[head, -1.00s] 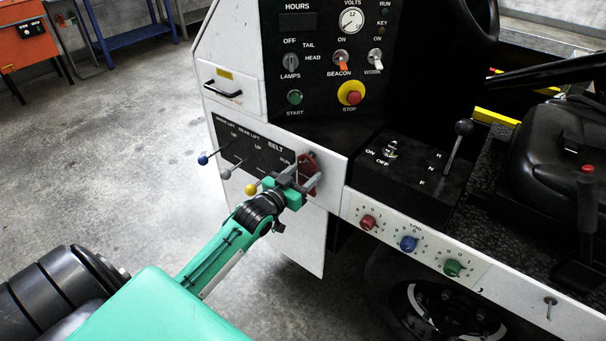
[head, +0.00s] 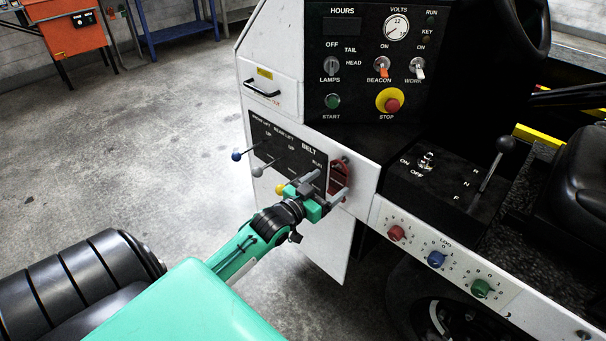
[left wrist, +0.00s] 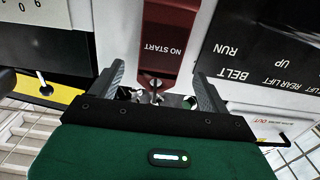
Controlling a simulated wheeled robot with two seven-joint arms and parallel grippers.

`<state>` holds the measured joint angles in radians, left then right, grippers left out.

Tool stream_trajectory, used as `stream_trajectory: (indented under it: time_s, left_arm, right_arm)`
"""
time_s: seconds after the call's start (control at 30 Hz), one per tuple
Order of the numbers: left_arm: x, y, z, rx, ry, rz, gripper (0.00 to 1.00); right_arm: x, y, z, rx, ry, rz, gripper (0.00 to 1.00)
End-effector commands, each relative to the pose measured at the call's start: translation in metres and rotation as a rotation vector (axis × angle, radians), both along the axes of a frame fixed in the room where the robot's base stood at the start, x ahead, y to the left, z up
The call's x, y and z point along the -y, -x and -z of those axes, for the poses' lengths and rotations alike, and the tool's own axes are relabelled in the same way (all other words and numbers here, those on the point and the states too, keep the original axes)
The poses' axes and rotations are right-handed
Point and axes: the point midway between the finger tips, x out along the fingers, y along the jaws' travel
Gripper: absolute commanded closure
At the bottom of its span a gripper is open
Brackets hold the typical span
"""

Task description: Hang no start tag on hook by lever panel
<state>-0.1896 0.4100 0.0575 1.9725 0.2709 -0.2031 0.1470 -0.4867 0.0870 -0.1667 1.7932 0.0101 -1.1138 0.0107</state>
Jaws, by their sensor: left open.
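The red no start tag (head: 340,176) is against the white panel, just right of the black lever panel (head: 283,148). In the left wrist view the tag (left wrist: 168,38) shows its white lettering upside down. A small metal hook (left wrist: 156,86) shows at the tag's near end; I cannot tell clearly whether it passes through the tag's hole. My left gripper (head: 325,190) is open in front of the tag. In the left wrist view its fingers (left wrist: 159,75) stand on either side of the tag's end, with gaps. My right gripper is not in view.
Levers with blue (head: 236,155), grey and yellow knobs stick out left of my gripper. A drawer handle (head: 263,88) is above them. Red, blue (head: 437,259) and green knobs sit on the lower right panel. Open floor (head: 150,150) lies to the left.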

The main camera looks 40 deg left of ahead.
Motion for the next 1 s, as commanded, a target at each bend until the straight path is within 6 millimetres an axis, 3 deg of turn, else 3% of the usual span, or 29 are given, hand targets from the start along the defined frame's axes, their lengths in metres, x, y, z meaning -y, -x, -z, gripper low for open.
stream_trajectory:
  time_s: [0.5,0.7,1.0]
  left_arm:
    - [-0.006,0.082,0.001,-0.002,0.001,0.0,0.21]
    - [-0.008,0.098,0.0,-0.001,0.001,0.0,0.21]
    - [-0.008,0.102,0.0,0.001,0.001,0.0,0.21]
  right_arm:
    - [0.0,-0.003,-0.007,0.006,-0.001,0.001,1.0]
    - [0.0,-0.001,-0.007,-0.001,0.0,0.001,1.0]
    - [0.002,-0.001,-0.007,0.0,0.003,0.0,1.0]
